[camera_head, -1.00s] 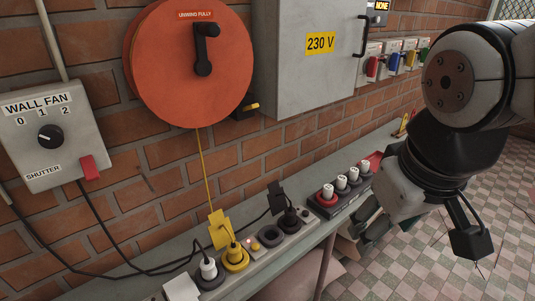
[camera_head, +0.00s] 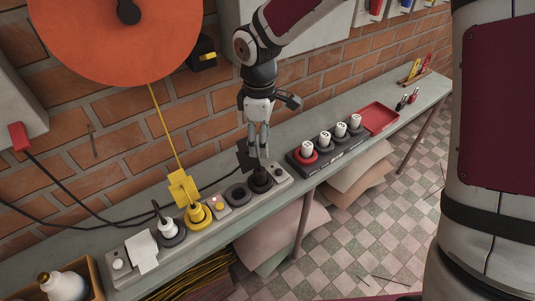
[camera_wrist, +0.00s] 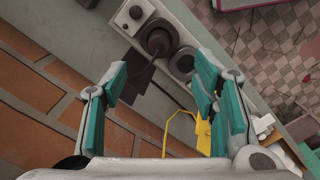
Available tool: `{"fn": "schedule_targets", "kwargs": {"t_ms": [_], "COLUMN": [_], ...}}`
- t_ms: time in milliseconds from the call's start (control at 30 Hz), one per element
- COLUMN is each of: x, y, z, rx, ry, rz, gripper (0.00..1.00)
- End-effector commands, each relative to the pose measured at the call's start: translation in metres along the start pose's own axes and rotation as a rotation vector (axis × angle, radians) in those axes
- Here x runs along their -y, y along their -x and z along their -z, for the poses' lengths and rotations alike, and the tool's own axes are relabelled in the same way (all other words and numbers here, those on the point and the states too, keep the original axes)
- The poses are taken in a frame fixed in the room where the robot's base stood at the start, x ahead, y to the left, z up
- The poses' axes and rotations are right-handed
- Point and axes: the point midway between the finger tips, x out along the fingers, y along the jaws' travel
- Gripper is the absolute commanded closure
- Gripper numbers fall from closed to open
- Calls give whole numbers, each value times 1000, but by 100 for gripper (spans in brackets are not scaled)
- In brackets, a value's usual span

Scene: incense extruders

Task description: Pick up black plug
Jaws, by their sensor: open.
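The black plug (camera_head: 260,178) sits upright in a round socket near the right end of the grey power strip (camera_head: 284,185). It also shows in the wrist view (camera_wrist: 157,41), at the top, with its dark tag (camera_wrist: 136,77) beside it. My gripper (camera_head: 259,151) points down just above the plug and partly hides it and its tag. In the wrist view my gripper (camera_wrist: 160,64) has its teal-padded fingers spread apart, with nothing between the pads. The plug appears a little beyond the fingertips, roughly between their lines.
An empty dark socket (camera_head: 237,194) adjoins the plug. The yellow plug (camera_head: 195,214) with its tag and the white plug (camera_head: 169,228) stand further left. A black rack (camera_head: 328,154) of white bottles and a red tray (camera_head: 379,117) are to the right. The brick wall (camera_head: 125,150) rises behind.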

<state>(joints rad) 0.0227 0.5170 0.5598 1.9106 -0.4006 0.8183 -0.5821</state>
Motion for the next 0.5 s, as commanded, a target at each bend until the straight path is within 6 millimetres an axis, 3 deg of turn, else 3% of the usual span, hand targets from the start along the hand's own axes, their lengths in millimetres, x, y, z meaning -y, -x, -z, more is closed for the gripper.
{"fn": "schedule_targets", "kwargs": {"t_ms": [267,500], "x": [1,3], "y": [-26,-71], "z": [13,13], "rx": [-14,-13], "ry": [45,44], "rz": [22,23], "gripper": [46,46]}}
